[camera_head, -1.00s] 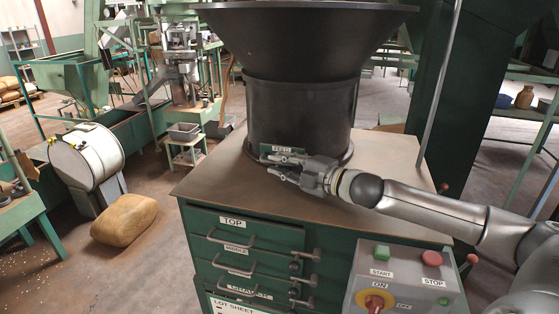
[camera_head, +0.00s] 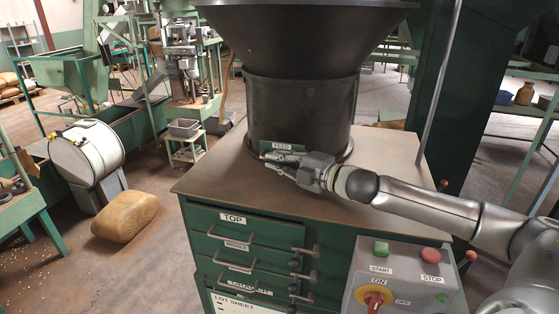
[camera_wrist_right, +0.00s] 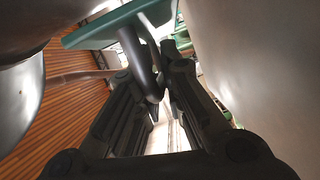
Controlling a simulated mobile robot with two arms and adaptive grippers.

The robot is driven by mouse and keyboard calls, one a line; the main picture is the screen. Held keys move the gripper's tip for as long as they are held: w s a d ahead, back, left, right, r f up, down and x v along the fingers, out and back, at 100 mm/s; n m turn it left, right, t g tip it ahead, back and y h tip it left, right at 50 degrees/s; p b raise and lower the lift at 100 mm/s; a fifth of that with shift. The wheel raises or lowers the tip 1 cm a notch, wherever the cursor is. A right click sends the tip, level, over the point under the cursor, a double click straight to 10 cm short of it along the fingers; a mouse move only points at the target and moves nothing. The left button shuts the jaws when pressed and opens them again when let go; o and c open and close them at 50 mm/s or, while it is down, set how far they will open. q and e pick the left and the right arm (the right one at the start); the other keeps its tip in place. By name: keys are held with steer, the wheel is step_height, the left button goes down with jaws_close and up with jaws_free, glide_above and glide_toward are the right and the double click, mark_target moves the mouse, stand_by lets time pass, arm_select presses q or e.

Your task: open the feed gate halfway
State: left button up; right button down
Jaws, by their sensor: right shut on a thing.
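The feed gate is a green plate labelled FEED (camera_head: 284,147) at the foot of the black hopper (camera_head: 300,110). My right gripper (camera_head: 273,162) is just below and in front of this plate in the head view, shut on the gate's handle. In the right wrist view the green plate (camera_wrist_right: 105,27) is at the top, with a dark curved handle (camera_wrist_right: 137,58) coming down from it between the fingers of my right gripper (camera_wrist_right: 160,90). The gate's opening is hidden, so I cannot tell how far open it is. My left gripper is not in view.
The hopper stands on a brown-topped cabinet (camera_head: 205,180) with green drawers and levers (camera_head: 308,252). A grey control box (camera_head: 410,275) with START and STOP buttons is at the front right. A thin upright pole (camera_head: 437,90) stands right of the hopper. The tabletop left of the hopper is clear.

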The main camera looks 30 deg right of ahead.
steer(key=shift+f, duration=0.1)
steer(key=shift+s+a+f+b, duration=0.15)
steer(key=shift+a+f+b, duration=0.1)
steer(key=shift+b, duration=0.2)
steer(key=shift+s+a+b, duration=0.9)
steer(key=shift+a+b, duration=0.15)
steer(key=shift+b, duration=0.2)
steer(key=shift+s+a+r, duration=0.25)
steer(key=shift+s+a, duration=0.05)
steer(key=shift+a, duration=0.05)
steer(key=shift+d, duration=0.1)
steer(key=c, duration=1.8)
jaws_free()
steer(key=shift+c, duration=0.2)
